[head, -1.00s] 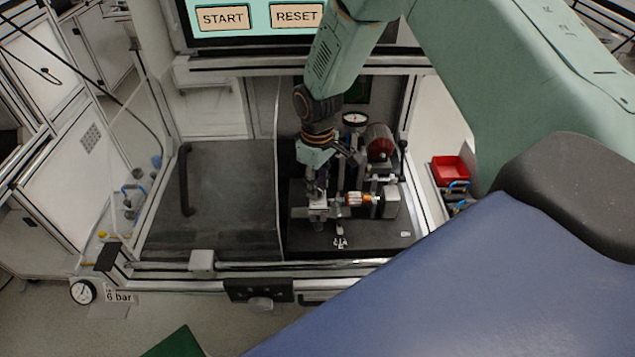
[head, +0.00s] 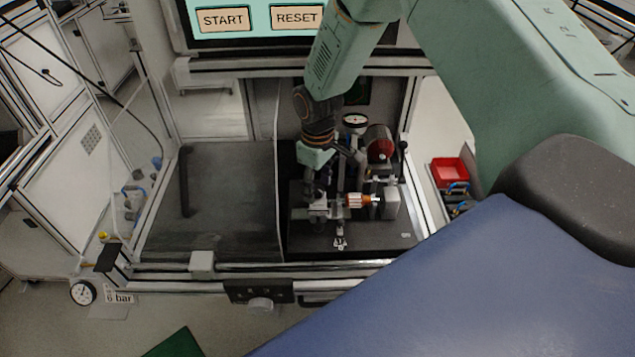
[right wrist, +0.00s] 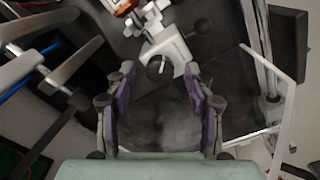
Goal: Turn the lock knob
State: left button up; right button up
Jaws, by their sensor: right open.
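My right gripper (head: 316,186) reaches down into the test cell, over the light-coloured clamp block of the fixture. In the right wrist view, my right gripper (right wrist: 160,76) is open, with its two purple-padded fingers apart and nothing held. The light clamp block (right wrist: 170,45) lies just beyond the fingertips, with a small dark round knob (right wrist: 155,69) on its near end, between the tips. I cannot tell whether this is the lock knob or whether a finger touches the block. An orange and white stator part (head: 359,200) sits right of the block. My left gripper is not in view.
A dial gauge (head: 355,121), a red cylinder (head: 380,146) and an upright lever (head: 402,150) stand close behind and to the right. The dark plate (head: 228,205) on the left is mostly clear. A front rail (head: 345,264) and side posts border the cell.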

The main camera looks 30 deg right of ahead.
aim_at(318, 189)
jog(key=shift+r, duration=0.35)
notch_tip(318, 189, up, 11)
jog(key=shift+r, duration=0.15)
dwell(0.7)
